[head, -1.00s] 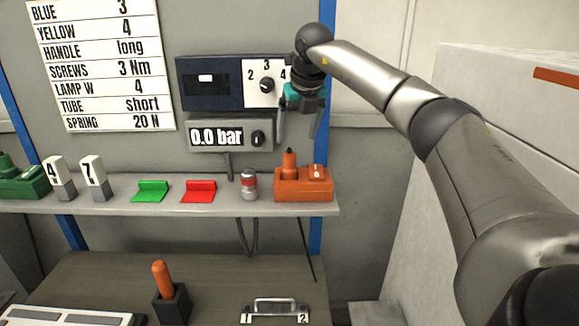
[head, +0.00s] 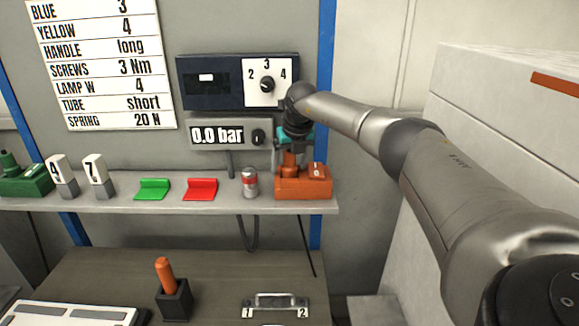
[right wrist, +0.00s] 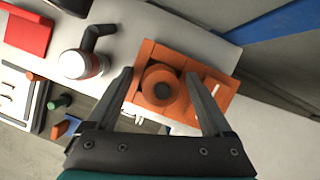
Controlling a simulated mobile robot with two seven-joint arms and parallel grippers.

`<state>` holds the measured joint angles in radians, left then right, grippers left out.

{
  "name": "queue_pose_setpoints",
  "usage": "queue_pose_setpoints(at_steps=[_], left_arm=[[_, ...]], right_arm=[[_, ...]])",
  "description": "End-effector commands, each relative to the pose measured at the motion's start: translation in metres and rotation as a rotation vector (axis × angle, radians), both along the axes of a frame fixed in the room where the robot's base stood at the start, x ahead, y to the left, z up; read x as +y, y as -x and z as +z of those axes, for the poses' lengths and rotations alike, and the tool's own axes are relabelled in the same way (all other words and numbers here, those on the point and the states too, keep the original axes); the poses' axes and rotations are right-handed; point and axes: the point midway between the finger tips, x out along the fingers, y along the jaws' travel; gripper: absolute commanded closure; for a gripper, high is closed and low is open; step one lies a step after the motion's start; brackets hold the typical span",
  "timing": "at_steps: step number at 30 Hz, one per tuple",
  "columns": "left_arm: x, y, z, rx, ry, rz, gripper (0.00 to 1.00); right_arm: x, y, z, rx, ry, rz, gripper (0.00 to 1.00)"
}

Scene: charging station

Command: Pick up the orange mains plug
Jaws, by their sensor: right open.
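The orange mains plug (head: 289,165) stands upright on the orange socket block (head: 304,189) at the right end of the shelf. From above, in the right wrist view, the plug (right wrist: 161,85) is round with a dark centre. My right gripper (right wrist: 158,74) is open, with one finger on each side of the plug, and holds nothing. In the head view the right gripper (head: 294,155) is directly above the block and partly covers the plug. I cannot tell whether the fingers touch it. My left gripper is out of view.
A grey and red cylinder (head: 249,183) stands left of the block, and a red (head: 201,189) and a green piece (head: 152,189) lie further left on the shelf (head: 120,205). The pressure display (head: 231,135) is just behind. A blue post (head: 324,120) stands behind the shelf's right end.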

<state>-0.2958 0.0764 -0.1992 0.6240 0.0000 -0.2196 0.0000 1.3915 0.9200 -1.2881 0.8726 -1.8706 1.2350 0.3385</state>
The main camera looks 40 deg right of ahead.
Motion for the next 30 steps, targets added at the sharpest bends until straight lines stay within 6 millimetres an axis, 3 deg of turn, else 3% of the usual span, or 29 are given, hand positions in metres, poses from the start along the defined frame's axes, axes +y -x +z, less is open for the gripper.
queue_pose_setpoints(at_steps=[5,27,30], left_arm=[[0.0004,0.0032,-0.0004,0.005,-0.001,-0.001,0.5],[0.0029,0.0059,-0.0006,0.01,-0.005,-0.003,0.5],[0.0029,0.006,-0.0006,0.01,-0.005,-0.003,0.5]], right_arm=[[0.0,0.0,-0.0002,0.0,0.0,0.0,0.16],[-0.0003,0.0001,0.0003,0.0,0.0,-0.001,1.0],[-0.0003,0.0001,0.0007,-0.001,0.0,-0.001,1.0]])
